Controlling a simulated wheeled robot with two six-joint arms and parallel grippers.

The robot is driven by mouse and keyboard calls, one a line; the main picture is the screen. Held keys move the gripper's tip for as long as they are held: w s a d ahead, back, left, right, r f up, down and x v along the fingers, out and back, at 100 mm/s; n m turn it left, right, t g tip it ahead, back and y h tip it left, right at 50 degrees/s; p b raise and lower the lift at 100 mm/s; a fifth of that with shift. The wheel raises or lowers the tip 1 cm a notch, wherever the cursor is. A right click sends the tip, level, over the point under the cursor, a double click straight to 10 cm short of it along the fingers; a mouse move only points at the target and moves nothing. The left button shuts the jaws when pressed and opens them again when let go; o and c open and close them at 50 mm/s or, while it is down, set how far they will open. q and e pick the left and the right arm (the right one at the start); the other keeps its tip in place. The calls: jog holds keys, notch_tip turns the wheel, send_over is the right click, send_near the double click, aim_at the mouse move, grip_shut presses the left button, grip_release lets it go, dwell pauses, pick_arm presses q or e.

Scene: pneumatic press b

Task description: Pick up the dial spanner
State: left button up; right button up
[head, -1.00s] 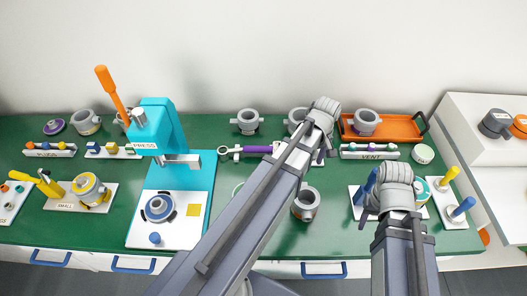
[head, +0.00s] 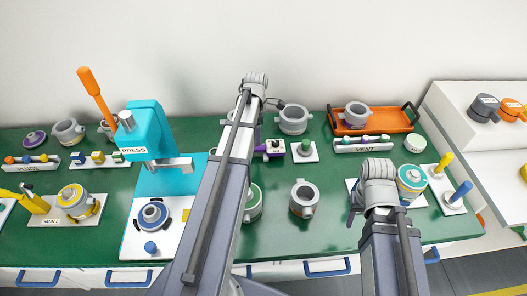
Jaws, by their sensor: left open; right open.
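The dial spanner is mostly hidden behind my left arm in the head view. A purple part with a white and black end (head: 269,149) shows just right of that arm; I cannot tell whether it belongs to the spanner. My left gripper (head: 268,101) is open over the back of the bench, beyond the purple part, and its fingers are largely hidden by its wrist. My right gripper (head: 372,190) is open above the white plate at the right; its fingers are mostly hidden too. I see nothing held by either gripper.
The turquoise press (head: 150,135) stands left of my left arm. Grey ring parts (head: 293,120) and (head: 304,199) and a green-knobbed plate (head: 304,150) are to its right. An orange tray (head: 386,122) lies at the back right.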

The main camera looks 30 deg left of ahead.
pick_arm(q)
jog(key=shift+f, duration=0.45)
pick_arm(e)
jog(key=shift+f, duration=0.45)
pick_arm(q)
jog(key=f+b, duration=0.5)
jog(key=shift+s+d+f, duration=0.1)
jog(key=shift+s+d, duration=0.05)
jog(key=shift+s, duration=0.1)
pick_arm(e)
notch_tip(320, 180, down, 5)
jog(key=shift+f, duration=0.1)
pick_arm(q)
jog(key=shift+c, duration=0.3)
grip_shut()
